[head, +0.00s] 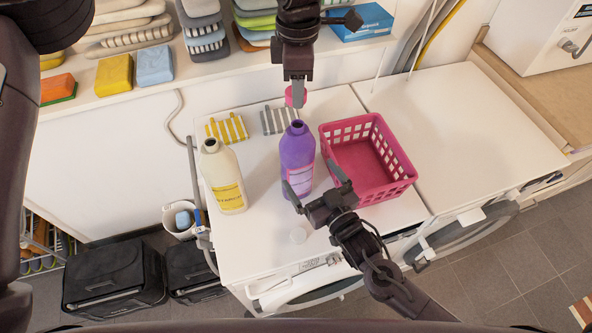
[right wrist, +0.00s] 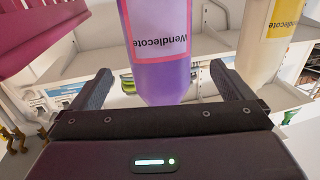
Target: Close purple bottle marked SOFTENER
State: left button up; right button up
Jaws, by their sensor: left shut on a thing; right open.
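The purple bottle (head: 297,160) stands upright on the white machine top, its mouth open and dark. Its label reads "Wendlecote" upside down in the right wrist view (right wrist: 165,70); I cannot read SOFTENER. My left gripper (head: 298,88) is shut on a pink cap (head: 290,98), behind and above the bottle's mouth, apart from it. My right gripper (head: 315,188) is open in front of the bottle, its fingers to either side of the lower body. In the right wrist view, the bottle shows between the spread fingers (right wrist: 165,90), with gaps on both sides.
A cream bottle (head: 224,180) with a yellow label stands left, its mouth open. A pink basket (head: 385,188) stands close on the right. Folded yellow (head: 228,128) and grey striped cloths (head: 277,119) lie behind.

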pick_arm(q)
jog(key=shift+s+d+r, duration=0.1)
jog(key=shift+s+d, duration=0.05)
jog(key=shift+s, duration=0.1)
pick_arm(e)
jog(key=x, duration=0.6)
jog(key=shift+w+a+r, duration=0.1)
jog(key=shift+w+a, duration=0.05)
jog(key=shift+w, duration=0.15)
jog(key=shift+w+a, duration=0.25)
jog(key=shift+w, duration=0.25)
jog(key=shift+s, duration=0.1)
jog(key=shift+c, duration=0.6)
jog(key=c, duration=1.2)
pick_arm(q)
send_over(299, 124)
jog(key=shift+f, duration=2.5)
pick_arm(e)
jog(key=shift+c, duration=0.2)
